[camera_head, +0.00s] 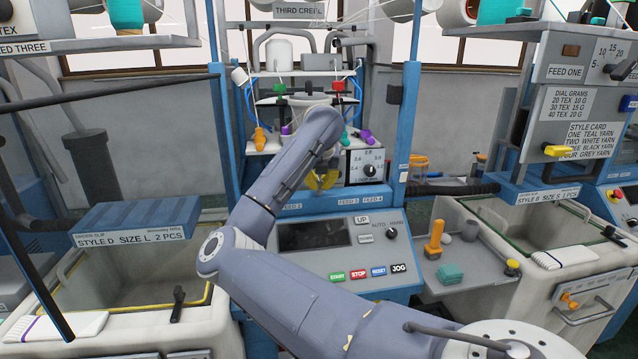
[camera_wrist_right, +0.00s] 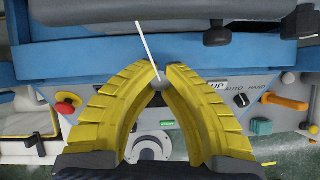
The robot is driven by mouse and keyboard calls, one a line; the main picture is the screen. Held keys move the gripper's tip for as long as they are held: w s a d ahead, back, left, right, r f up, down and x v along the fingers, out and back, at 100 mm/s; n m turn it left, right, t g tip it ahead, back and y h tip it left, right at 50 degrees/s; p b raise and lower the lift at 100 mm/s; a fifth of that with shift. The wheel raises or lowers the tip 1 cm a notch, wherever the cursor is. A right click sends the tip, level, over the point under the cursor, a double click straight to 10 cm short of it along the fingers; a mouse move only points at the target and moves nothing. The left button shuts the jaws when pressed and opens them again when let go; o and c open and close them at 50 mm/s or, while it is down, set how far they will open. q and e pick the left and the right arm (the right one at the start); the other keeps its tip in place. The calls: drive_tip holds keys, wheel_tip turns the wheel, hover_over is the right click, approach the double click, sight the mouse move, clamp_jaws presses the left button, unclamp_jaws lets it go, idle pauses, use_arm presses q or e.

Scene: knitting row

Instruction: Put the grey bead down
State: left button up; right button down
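The small grey bead (camera_wrist_right: 160,85) sits between the yellow fingertips of my right gripper (camera_wrist_right: 160,76) in the right wrist view. The fingers curve in and touch the bead from both sides. A thin white line runs up from the bead. In the head view my right gripper (camera_head: 322,180) is in front of the blue machine frame, just left of the dial panel (camera_head: 367,166) and above the control panel. My forearm covers part of this area, and I cannot make out the bead there. My left gripper is not in view.
The control panel (camera_head: 345,263) with screen and buttons lies below my right gripper. A shelf with orange, green, red and purple parts (camera_head: 260,138) is behind it. A grey side tray (camera_head: 470,272) at right holds an orange-handled tool (camera_head: 434,238) and a teal block (camera_head: 450,273).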

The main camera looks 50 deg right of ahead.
sight(319, 182)
drive_tip(key=shift+w+d+f, duration=0.25)
drive_tip(key=shift+w+d, duration=0.35)
drive_tip(key=shift+w+d+f, duration=0.25)
drive_tip(key=shift+w+d, duration=0.35)
drive_tip(key=shift+f, duration=0.3)
drive_tip(key=c, duration=1.5)
unclamp_jaws()
drive_tip(key=shift+f, duration=0.1)
drive_tip(key=shift+c, duration=0.2)
drive_tip(key=shift+s+a+r, duration=0.15)
drive_tip(key=shift+a+r, duration=0.05)
drive_tip(key=shift+r, duration=0.35)
drive_tip(key=v, duration=1.1)
